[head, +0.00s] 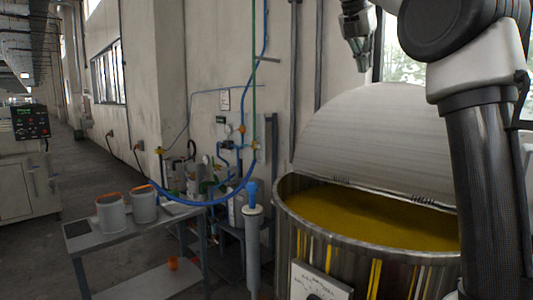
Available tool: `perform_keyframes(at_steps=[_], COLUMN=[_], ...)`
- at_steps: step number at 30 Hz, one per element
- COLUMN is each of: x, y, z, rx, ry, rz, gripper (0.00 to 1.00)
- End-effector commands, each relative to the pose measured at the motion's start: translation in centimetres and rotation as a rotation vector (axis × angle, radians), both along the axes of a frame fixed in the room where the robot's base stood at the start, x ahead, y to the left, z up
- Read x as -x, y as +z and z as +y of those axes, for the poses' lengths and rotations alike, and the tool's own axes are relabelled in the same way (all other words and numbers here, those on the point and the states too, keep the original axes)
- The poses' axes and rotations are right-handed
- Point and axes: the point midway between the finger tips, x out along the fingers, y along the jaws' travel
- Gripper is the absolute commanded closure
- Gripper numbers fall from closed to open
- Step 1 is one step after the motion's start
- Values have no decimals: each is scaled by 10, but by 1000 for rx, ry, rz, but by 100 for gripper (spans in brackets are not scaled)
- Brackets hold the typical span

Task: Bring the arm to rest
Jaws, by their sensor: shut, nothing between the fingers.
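My gripper (361,62) hangs at the top of the head view, right of the middle, with its fingers pointing down. It is shut and holds nothing. It is in front of the wall, above the raised lid (378,135) of a large round vat. My arm's links fill the upper right and run down the right side of the view, hiding part of the lid and vat.
The open metal vat (283,205) holds yellow paint (365,220) and stands below my arm. A metal table (85,240) with two pails (110,214) stands at the left. Blue hoses (215,203) hang beside the wall. A control cabinet (28,175) stands far left. The aisle floor looks clear.

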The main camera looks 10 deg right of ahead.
Motion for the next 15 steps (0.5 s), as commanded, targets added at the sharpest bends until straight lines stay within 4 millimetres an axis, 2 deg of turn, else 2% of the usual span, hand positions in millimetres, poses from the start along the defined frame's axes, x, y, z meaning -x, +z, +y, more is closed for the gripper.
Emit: perform_keyframes(at_steps=[3, 5, 8, 10, 13, 15], x=[-8, -17, -33, -32, -12, 17], y=[2, -6, -47, -77, -122, -156], z=[2, 6, 18, 25, 31, 33], rx=[-65, -128, -250, -345, -491, -595], ry=[-135, -237, -441, -602, -867, -1078], rz=[-103, -168, -238, -281, -338, -370], gripper=[100, 100, 100, 100, 100, 100])
